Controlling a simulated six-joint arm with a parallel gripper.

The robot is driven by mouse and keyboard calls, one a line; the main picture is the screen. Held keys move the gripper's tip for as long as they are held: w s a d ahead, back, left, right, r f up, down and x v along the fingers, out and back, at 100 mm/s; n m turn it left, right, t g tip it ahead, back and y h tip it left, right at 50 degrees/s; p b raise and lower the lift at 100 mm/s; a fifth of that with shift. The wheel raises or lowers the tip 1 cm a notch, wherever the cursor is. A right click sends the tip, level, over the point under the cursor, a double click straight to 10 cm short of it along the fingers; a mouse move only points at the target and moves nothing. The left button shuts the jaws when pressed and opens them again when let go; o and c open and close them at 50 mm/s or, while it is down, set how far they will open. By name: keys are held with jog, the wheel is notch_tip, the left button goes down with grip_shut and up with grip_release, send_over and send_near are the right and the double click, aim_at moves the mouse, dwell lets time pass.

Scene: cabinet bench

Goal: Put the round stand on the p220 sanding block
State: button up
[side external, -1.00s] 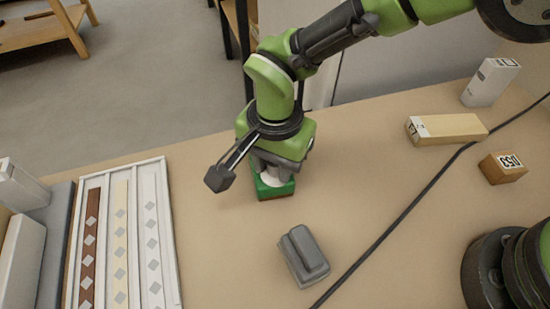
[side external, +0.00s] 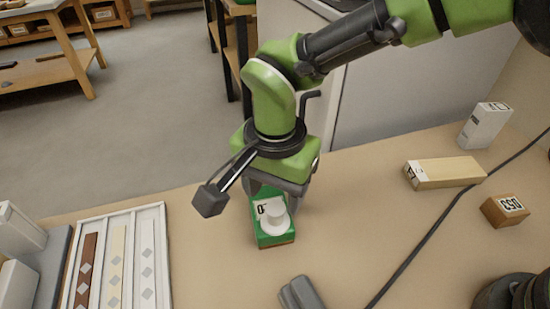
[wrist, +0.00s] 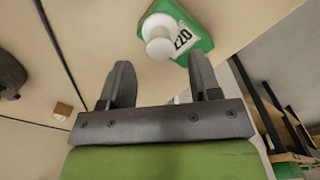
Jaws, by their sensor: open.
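The white round stand (side external: 275,217), a disc with a raised knob, sits on top of the green p220 sanding block (side external: 270,241). In the wrist view the stand (wrist: 159,36) rests toward one end of the block (wrist: 204,43), beside the label reading 220, which it partly covers. My gripper (side external: 274,196) is just above and behind the stand in the side view. In the wrist view its two fingers (wrist: 160,62) are spread wide with nothing between them, and the stand is clear beyond the tips.
A grey block (side external: 300,292) lies in front. A white-framed tray of sample strips (side external: 163,250) is at left. A box marked 053 (side external: 505,209), a long wooden block (side external: 447,172) and a white box (side external: 486,125) are at right. A dark cable (side external: 415,250) crosses the bench.

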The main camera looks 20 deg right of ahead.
aim_at(275, 209)
notch_tip(275, 209, up, 7)
dwell(0.3)
jog(key=s+d+r+n+t+y, duration=0.1)
jog(key=d+r+n+t+y, duration=0.1)
jog(key=d+r, duration=1.15)
jog(key=s+d+n+t, duration=0.3)
jog(key=s+d+t, duration=0.2)
jog(key=s+d, duration=0.7)
jog(key=shift+s+d+r, duration=0.2)
jog(key=shift+s, duration=0.6)
